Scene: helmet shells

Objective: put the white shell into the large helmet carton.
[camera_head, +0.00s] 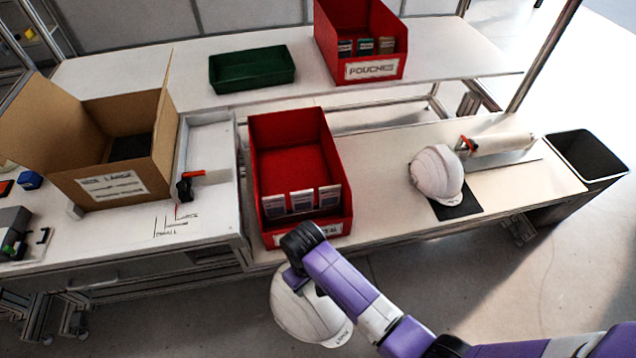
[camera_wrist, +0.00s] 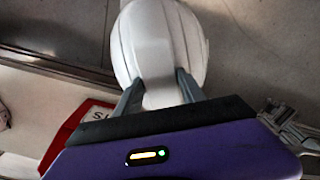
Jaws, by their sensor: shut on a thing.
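A white shell (camera_head: 307,312) hangs from my gripper, in front of the bench's front edge and over the floor. In the wrist view the white shell (camera_wrist: 158,45) sits between the two fingers of my gripper (camera_wrist: 160,92), which are shut on its edge. In the head view the fingers are hidden behind my wrist. The large helmet carton (camera_head: 115,186) is an open brown box with its flaps up, on the left bench, with a dark patch inside. A second white shell (camera_head: 437,172) rests on a dark mat on the right bench.
A red bin (camera_head: 338,165) with packets stands on the bench between carton and second shell. A tape dispenser (camera_head: 186,186) lies right of the carton. A green tray (camera_head: 252,68) and red pouches bin (camera_head: 373,69) stand on the back shelf. A black bin (camera_head: 585,156) is far right.

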